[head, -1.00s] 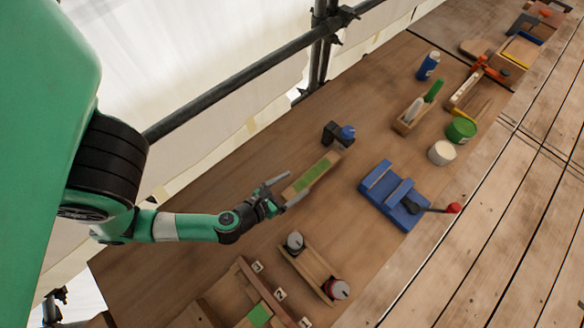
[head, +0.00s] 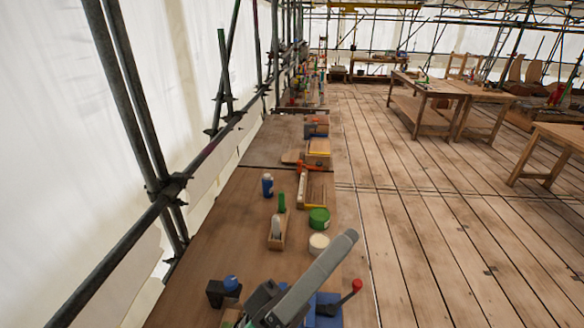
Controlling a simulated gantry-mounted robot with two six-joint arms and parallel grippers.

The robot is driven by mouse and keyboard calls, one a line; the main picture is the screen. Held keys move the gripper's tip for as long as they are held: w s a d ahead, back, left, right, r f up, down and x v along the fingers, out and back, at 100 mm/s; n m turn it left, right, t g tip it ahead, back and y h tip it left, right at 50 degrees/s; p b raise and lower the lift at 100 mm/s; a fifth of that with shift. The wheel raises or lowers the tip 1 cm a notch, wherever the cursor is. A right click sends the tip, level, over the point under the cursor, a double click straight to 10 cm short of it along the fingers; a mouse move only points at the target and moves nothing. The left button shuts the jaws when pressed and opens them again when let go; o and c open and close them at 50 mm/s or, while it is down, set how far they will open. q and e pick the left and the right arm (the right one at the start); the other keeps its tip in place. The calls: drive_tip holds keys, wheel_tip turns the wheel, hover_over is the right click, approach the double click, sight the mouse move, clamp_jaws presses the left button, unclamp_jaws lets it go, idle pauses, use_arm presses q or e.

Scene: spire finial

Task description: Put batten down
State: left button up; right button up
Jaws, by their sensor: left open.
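My left gripper (head: 292,288) is at the bottom edge, close to the camera. Its jaws are open, and one long grey finger points up and right across the blue bench tool (head: 328,311). A small strip of pale wood (head: 231,317) shows at the bottom edge beside the black and blue clamp-like tool (head: 224,290). It may be the end of the batten; most of it is hidden by the gripper or cut off by the frame. I cannot see anything held between the fingers. My right gripper is not in view.
White tub (head: 319,245), green tub (head: 319,219), wooden tray (head: 276,234) and blue bottle (head: 267,186) stand farther along the bench. A red-knobbed lever (head: 356,286) sticks out at the bench's right edge. Scaffold poles (head: 165,195) run along the left. Bench wood left of the tray is bare.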

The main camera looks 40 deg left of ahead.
use_arm(q)
drive_tip(key=s+a+r+m+y, duration=0.1)
drive_tip(key=a+r+m+y, duration=0.1)
drive_tip(key=r+m, duration=0.3)
drive_tip(key=a+r+m+t+y, duration=0.1)
drive_tip(key=r+m+y, duration=0.4)
drive_tip(key=r, duration=0.7)
drive_tip(key=shift+s+a+r+t, duration=0.15)
drive_tip(key=shift+s+a+t, duration=0.2)
drive_tip(key=shift+a, duration=0.55)
drive_tip(key=shift+r, duration=0.1)
